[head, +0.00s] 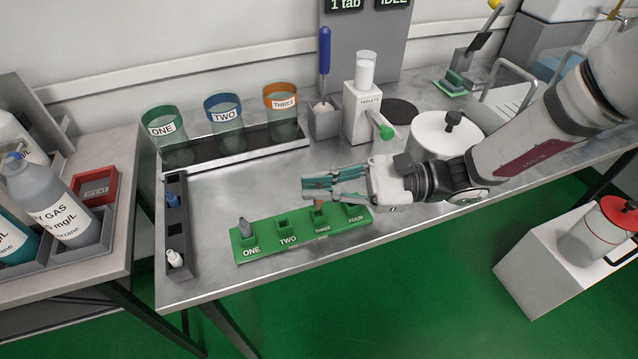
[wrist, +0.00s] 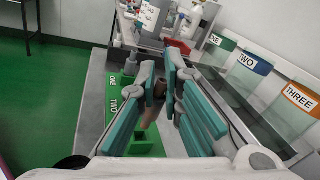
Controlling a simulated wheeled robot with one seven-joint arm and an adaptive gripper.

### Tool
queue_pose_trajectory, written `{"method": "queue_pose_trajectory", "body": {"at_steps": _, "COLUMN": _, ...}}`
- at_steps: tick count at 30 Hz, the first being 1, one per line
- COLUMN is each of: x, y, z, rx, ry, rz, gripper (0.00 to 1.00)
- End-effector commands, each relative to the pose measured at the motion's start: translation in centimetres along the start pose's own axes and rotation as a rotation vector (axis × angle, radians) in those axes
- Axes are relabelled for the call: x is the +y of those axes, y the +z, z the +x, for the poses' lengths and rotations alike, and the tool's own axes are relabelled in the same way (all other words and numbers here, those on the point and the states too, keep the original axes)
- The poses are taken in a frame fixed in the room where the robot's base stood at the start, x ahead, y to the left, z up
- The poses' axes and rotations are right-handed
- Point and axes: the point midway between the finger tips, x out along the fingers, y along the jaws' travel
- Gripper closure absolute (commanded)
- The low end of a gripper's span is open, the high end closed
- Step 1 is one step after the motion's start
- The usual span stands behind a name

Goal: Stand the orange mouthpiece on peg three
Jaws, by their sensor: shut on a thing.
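The orange mouthpiece (head: 319,206) is small and brownish-orange. It hangs upright below my gripper (head: 318,188) in the head view, over the area of peg three on the green peg board (head: 265,248). In the wrist view the orange mouthpiece (wrist: 152,112) shows between the teal fingers of my gripper (wrist: 165,85), which are closed on it. Its lower end is close to peg three; I cannot tell whether it touches or surrounds the peg. A grey mouthpiece (head: 244,227) stands on peg one.
A dark narrow tray (head: 176,225) at the left holds a blue piece (head: 172,199) and a white piece (head: 175,258). Labelled clear jars, including the orange-rimmed one (head: 283,110), stand behind. A white lidded pot (head: 447,135) is at the right. The bench between board and jars is clear.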

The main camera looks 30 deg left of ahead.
Motion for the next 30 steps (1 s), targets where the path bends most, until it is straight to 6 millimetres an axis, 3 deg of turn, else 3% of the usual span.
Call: {"method": "queue_pose_trajectory", "body": {"at_steps": 30, "x": 0.6, "y": -1.9, "z": 0.0, "rx": 0.0, "ry": 0.0, "rz": 0.0, "gripper": 1.0}}
